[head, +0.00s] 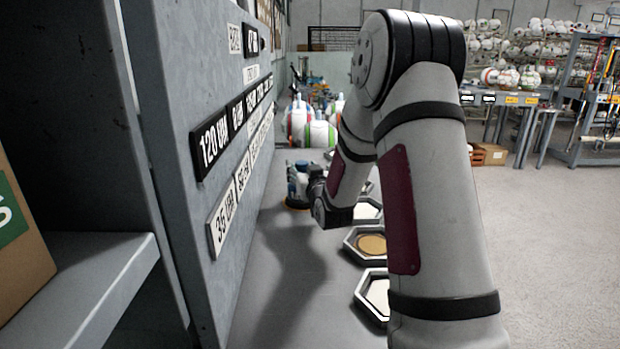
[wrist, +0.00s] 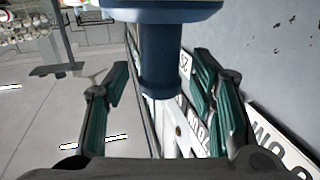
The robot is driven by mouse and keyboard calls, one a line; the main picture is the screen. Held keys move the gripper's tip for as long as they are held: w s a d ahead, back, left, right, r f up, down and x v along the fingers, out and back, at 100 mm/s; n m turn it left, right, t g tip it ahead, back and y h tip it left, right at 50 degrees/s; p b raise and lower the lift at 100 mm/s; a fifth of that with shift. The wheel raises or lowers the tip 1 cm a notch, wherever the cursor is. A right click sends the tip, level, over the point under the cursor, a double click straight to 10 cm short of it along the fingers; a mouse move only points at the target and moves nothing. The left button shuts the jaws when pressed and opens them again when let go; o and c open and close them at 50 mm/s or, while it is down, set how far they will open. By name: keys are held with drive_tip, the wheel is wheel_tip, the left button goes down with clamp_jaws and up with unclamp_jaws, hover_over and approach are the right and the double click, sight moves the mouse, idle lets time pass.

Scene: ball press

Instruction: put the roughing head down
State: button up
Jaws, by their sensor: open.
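The roughing head (head: 298,178) is blue and white with a brownish-orange base. In the head view it is upright at the bench surface, beside the labelled panel. In the wrist view its blue neck (wrist: 160,65) stands between the two green-padded fingers of my gripper (wrist: 160,92). The fingers are open, with a gap on each side of the neck. In the head view my gripper (head: 316,185) is at the right side of the roughing head, partly hidden by my own wrist.
The grey bench (head: 285,285) is bare in front. Hexagonal trays line its right edge, one with a tan disc (head: 372,244) and a nearer one with a pale inside (head: 376,292). The labelled panel (head: 190,110) bounds the left. White, green and red balls (head: 318,133) are behind.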

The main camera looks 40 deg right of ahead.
drive_tip(key=s+a+r+n+g+y, duration=0.1)
drive_tip(key=s+a+n+g+y, duration=0.15)
drive_tip(key=s+a+g, duration=1.1)
drive_tip(key=s+a+y, duration=0.1)
drive_tip(key=s+a, duration=0.3)
drive_tip(key=s, duration=0.7)
drive_tip(key=s+a+g+y, duration=0.1)
drive_tip(key=s+a, duration=0.4)
drive_tip(key=s, duration=0.7)
drive_tip(key=s+a+n+g+y, duration=0.1)
drive_tip(key=s+a, duration=0.3)
drive_tip(key=s, duration=0.7)
drive_tip(key=shift+s+a+r, duration=0.25)
drive_tip(key=shift+a+r, duration=0.05)
drive_tip(key=shift+r, duration=0.1)
